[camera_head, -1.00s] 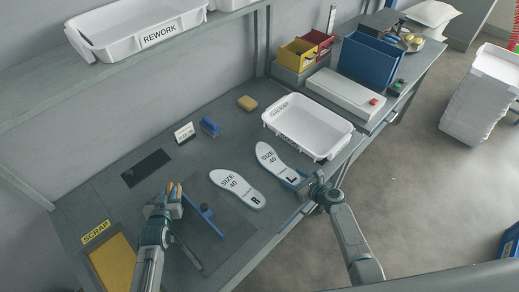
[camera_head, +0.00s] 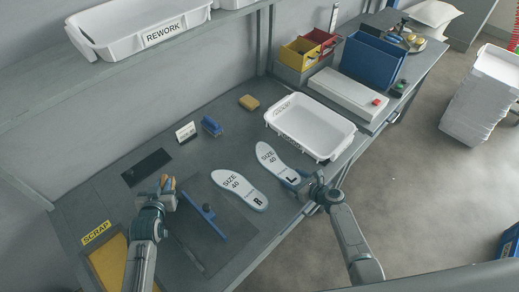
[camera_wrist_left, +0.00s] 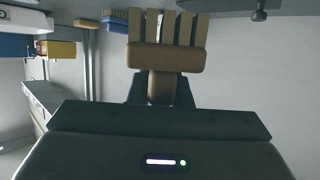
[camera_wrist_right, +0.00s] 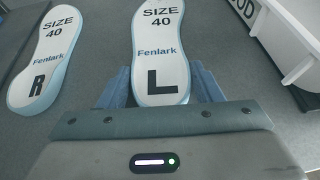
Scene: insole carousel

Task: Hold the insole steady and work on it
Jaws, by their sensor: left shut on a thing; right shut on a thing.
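The left insole (camera_head: 272,158), white with a pale blue edge and marked SIZE 40 and L, lies on the grey bench. My right gripper (camera_head: 304,186) is shut on its heel end; in the right wrist view the jaws stand either side of the heel of this insole (camera_wrist_right: 158,48). The right insole (camera_head: 238,188), marked R, lies free beside it. My left gripper (camera_head: 166,190) is shut on a brush (camera_wrist_left: 166,56) with a brown wooden head and tan tufts. It holds the brush left of both insoles, clear of them.
A blue bar (camera_head: 208,222) with a dark knob lies on a dark mat between my left gripper and the insoles. A white tray (camera_head: 340,127), yellow sponge (camera_head: 249,102), blue brush (camera_head: 211,126) and small sign (camera_head: 186,132) stand farther back. The yellow SCRAP area (camera_head: 112,262) is front left.

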